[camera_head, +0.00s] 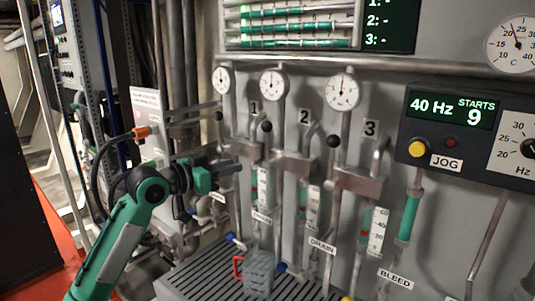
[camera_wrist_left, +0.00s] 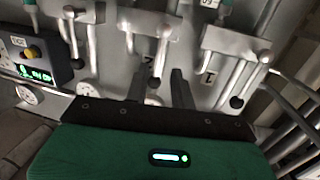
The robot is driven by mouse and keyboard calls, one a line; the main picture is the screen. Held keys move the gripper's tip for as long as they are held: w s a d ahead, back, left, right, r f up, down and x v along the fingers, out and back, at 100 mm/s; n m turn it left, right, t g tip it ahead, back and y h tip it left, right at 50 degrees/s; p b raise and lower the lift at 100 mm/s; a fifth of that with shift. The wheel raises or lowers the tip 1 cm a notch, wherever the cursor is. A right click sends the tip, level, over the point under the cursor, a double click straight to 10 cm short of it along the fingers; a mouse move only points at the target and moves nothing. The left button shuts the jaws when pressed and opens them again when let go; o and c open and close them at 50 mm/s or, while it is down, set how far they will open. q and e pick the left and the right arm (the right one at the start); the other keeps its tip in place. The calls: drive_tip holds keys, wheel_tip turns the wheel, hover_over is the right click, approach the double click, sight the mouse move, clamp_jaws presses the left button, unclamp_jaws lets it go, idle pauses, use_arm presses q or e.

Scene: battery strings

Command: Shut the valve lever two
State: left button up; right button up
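Valve lever two is a grey rod with a black ball knob (camera_head: 267,126), left of the "2" label (camera_head: 305,117) in the head view. In the left wrist view, which is upside down, its rod (camera_wrist_left: 162,48) and knob (camera_wrist_left: 155,82) appear between my two fingers. My left gripper (camera_head: 228,167) is left of lever two in the head view. In the left wrist view the left gripper's (camera_wrist_left: 160,72) dark fingers are spread and empty. I see no contact with the lever; the distance to it is unclear. My right gripper is in neither view.
Lever one's knob (camera_head: 219,116) and lever three's knob (camera_head: 333,140) flank lever two closely. Pressure gauges (camera_head: 273,84) sit above. A grey jug with a red handle (camera_head: 260,272) stands on the grate below. A control box with a JOG button (camera_head: 418,149) is at right.

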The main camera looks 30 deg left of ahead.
use_arm(q)
wheel_tip(320, 180, up, 4)
drive_tip(key=p, duration=0.6)
hover_over(267, 160)
drive_tip(key=shift+w+a+f+t+h, duration=0.2)
drive_tip(key=shift+f+t+h, duration=0.1)
drive_tip(key=shift+t, duration=0.1)
clamp_jaws()
